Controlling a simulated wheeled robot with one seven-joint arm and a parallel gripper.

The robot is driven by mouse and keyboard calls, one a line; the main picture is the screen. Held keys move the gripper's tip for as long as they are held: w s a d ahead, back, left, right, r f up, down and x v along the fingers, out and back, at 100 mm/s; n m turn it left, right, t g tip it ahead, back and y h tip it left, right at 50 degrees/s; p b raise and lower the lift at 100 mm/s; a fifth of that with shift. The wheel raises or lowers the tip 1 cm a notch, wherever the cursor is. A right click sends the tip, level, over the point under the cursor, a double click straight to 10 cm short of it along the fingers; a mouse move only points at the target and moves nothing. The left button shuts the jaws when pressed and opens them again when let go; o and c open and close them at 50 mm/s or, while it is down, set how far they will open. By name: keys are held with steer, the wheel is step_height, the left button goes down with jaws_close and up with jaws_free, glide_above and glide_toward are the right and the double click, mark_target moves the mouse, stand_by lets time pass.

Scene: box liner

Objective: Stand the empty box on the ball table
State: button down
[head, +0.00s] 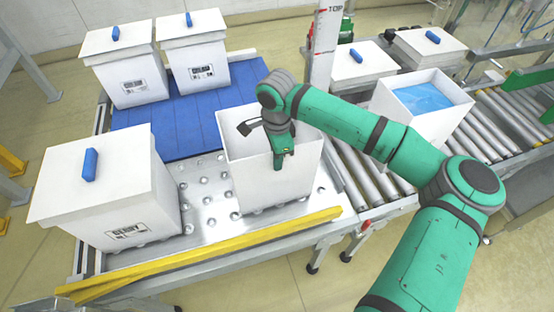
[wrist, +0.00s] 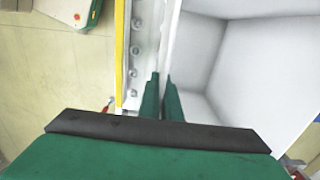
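The empty box (head: 255,170) is white, open-topped and upright. In the head view it is over the right part of the ball table (head: 205,190), a metal plate studded with balls. I cannot tell whether its base touches the balls. My gripper (head: 281,160) is at the box's front wall, pointing down over the rim. In the wrist view, the green fingers (wrist: 162,85) lie on either side of the thin white wall, close together and shut on it. The empty box's bare inside (wrist: 225,60) shows to the right. The fingertips are partly hidden by the wall in the head view.
A lidded white box (head: 100,195) stands on the ball table's left. Two more lidded boxes (head: 195,60) stand behind on a blue belt (head: 180,130). A yellow rail (head: 210,250) edges the front. At right, a blue-lined open box (head: 425,110) is on rollers (head: 375,180).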

steer(key=c, duration=2)
jaws_free()
steer(key=shift+f, duration=0.1)
